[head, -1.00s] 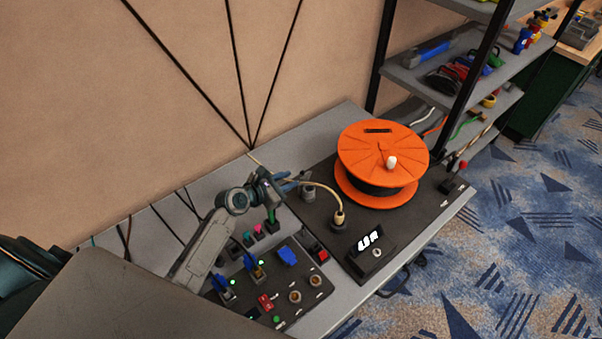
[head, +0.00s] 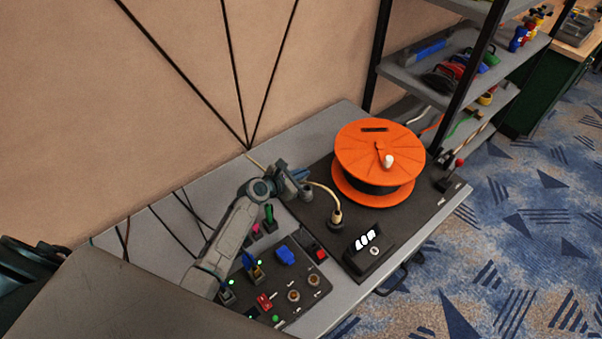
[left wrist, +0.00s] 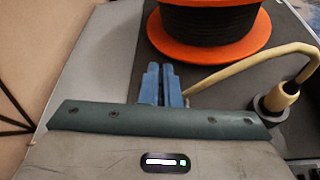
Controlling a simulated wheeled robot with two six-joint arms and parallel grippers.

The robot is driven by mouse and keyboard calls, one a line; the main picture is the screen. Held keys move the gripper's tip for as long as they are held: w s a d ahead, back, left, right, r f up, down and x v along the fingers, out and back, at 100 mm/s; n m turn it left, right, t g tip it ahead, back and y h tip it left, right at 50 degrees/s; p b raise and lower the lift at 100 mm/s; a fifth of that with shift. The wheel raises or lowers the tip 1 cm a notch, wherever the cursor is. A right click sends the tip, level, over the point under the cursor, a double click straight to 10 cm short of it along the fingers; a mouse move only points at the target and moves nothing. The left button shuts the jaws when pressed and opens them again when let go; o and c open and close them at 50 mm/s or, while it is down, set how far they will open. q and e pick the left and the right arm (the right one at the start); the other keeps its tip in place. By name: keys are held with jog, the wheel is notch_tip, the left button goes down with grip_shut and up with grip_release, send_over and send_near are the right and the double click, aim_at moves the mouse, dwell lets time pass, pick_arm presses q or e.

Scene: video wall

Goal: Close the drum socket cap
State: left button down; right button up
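The orange cable drum (head: 352,148) stands on the dark board, with a dark slot and a white knob (head: 388,160) on its top. Its lower flange also shows in the left wrist view (left wrist: 165,42). I cannot make out a socket cap on it for certain. My left gripper (head: 305,188) is in front and to the left of the drum, apart from it. In the left wrist view its blue fingers (left wrist: 161,84) are close together with nothing visible between them. A cream cable (left wrist: 235,68) runs behind them to a plug in a black socket (left wrist: 272,104).
A control panel (head: 290,312) with blue, red and green parts lies below my arm. A black display box (head: 368,250) stands at the board's front. A green handle (head: 269,214) stands left of the gripper. Shelves (head: 410,75) rise behind the drum.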

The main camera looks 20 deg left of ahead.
pick_arm(q)
jog(key=shift+s+d+f+m+t+y, duration=0.3)
jog(key=shift+s+d+m+y, duration=0.1)
jog(key=shift+d+m, duration=0.2)
jog(key=shift+s+d+f+m+t+y+b, duration=0.15)
jog(key=shift+d+f+m+t+y+b, duration=0.2)
jog(key=shift+m, duration=0.15)
jog(key=shift+s+d+f+m+t+y+b, duration=0.25)
jog(key=shift+d+f+m+b, duration=0.1)
jog(key=shift+m+b, duration=0.35)
jog(key=shift+s+d+f+m+t+y+b, duration=0.2)
jog(key=shift+d+m+b, duration=0.15)
jog(key=shift+m+b, duration=0.3)
